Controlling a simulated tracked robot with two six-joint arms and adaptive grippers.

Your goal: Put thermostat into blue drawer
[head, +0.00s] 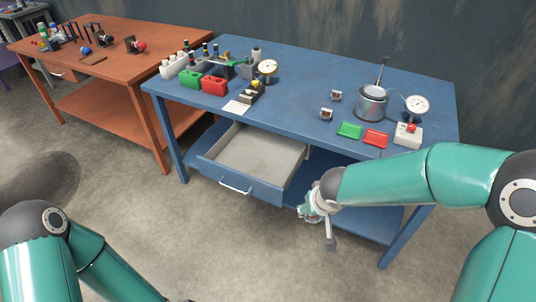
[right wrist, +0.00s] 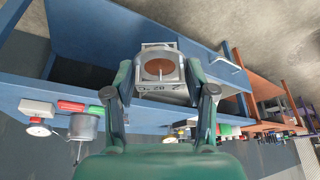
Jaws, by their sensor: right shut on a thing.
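The thermostat (right wrist: 160,50), a squarish grey metal part with a round brown disc in its middle, sits between the fingers of my right gripper (right wrist: 158,72) in the right wrist view. The fingers are shut on its sides. In the head view my right gripper (head: 314,207) is in front of the blue table, just right of the open drawer; there the thermostat is small and hard to make out. The blue drawer (head: 270,195) is pulled out below the left half of the tabletop, and its visible floor is empty. My left gripper is out of view; only its arm shows at lower left.
The blue table (head: 300,75) carries a pot (head: 372,103), a dial gauge (head: 417,105), green (head: 349,130) and red (head: 375,139) trays and two small metal parts. Its left end holds red and green boxes and engine pieces. An orange table (head: 125,35) stands behind left.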

